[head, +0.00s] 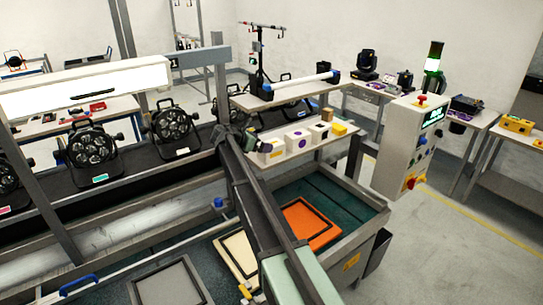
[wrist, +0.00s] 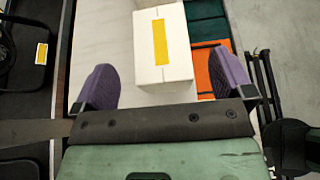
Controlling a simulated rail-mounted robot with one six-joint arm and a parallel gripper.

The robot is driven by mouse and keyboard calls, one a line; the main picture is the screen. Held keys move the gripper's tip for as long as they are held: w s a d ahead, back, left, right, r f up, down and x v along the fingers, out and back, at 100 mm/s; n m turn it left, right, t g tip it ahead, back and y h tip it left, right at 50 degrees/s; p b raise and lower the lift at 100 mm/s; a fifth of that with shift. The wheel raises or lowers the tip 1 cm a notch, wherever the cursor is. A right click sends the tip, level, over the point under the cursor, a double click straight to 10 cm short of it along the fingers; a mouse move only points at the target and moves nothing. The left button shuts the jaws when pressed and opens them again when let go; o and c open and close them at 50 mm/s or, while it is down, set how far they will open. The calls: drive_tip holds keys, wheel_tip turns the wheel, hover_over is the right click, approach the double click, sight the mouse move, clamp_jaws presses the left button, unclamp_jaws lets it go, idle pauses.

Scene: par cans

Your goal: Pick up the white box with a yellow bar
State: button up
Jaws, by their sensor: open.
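The white box with a yellow bar (wrist: 176,72) lies on a pale shelf, its yellow strip facing the wrist camera. In the head view this box (head: 271,152) is the leftmost in a row, partly hidden by my gripper. My gripper (wrist: 163,68) is open and empty, with purple finger pads on either side of the box's near end in the picture. Gaps show on both sides, and no contact is visible. I cannot tell how far the fingers are above the box. In the head view my gripper (head: 244,146) is just left of the box.
Beside it on the shelf (head: 290,153) stand a white box with a purple dot (head: 297,140), another white box (head: 320,131) and a yellow box (head: 339,129). An orange panel (head: 309,224) lies below. Several stage lights (head: 93,152) stand left.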

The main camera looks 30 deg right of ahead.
sight(274, 142)
drive_tip(key=b+x, duration=0.2)
drive_tip(key=x, duration=0.3)
drive_tip(key=shift+f, duration=0.15)
drive_tip(key=c, duration=1.2)
drive_tip(key=shift+r+p, duration=0.45)
drive_tip(key=shift+r, duration=0.2)
wheel_tip(274, 142, up, 3)
drive_tip(key=p, duration=0.3)
drive_tip(key=shift+r, duration=0.1)
drive_tip(key=s+a, duration=0.3)
drive_tip(key=a, duration=1.4)
drive_tip(key=shift+a+f, duration=0.3)
drive_tip(key=shift+f, duration=0.05)
